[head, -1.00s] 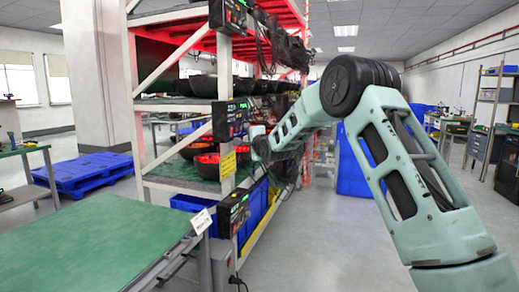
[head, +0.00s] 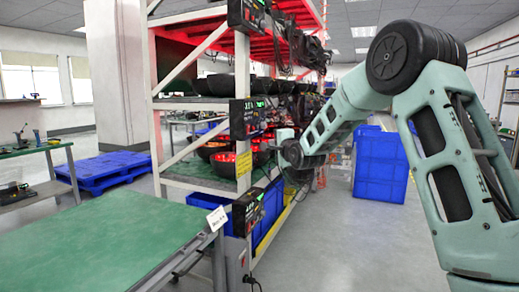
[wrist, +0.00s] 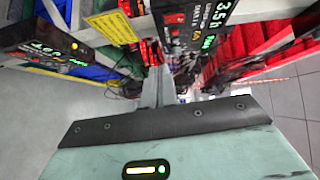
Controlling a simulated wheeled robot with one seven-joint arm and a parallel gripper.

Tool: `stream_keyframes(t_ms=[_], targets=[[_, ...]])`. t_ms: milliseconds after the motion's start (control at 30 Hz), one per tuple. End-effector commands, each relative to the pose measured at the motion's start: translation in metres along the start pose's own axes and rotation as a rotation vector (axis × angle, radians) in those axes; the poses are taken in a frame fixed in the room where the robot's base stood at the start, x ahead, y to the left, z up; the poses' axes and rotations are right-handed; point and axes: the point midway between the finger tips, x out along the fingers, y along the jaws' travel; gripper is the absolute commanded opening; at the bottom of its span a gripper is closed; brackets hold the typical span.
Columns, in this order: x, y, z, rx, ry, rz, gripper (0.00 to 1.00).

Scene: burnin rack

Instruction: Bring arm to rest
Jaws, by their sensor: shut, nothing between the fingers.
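My arm (head: 455,150) is teal with black joint covers and reaches forward from the right side of the head view, bent at a raised elbow. My gripper (wrist: 160,78) is shut and empty in the wrist view, its narrow grey fingers together. In the head view its end is small and lies close to the burn-in rack's (head: 243,60) aisle side, near the middle shelf. I cannot tell whether it touches anything there. The rack holds dark bowl-shaped units, some glowing red inside.
Black display boxes (head: 244,118) with green digits stick out from the rack's front post. A green-topped table (head: 110,240) stands at the front left. A blue bin stack (head: 380,170) stands beyond my arm. The aisle floor (head: 350,245) is clear. A blue pallet (head: 115,168) lies behind left.

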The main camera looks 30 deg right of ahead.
Motion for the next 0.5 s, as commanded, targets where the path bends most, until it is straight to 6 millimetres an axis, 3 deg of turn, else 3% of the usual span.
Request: stream_keyframes(t_ms=[167,267,367,500], targets=[[0.0,0.0,0.0,0.0,0.0,0.0,0.0],[-0.004,0.0,0.014,-0.025,-0.02,0.025,0.0],[-0.017,0.002,0.052,-0.104,-0.081,0.097,0.0],[-0.063,0.014,0.133,-0.312,-0.243,0.256,0.0]])
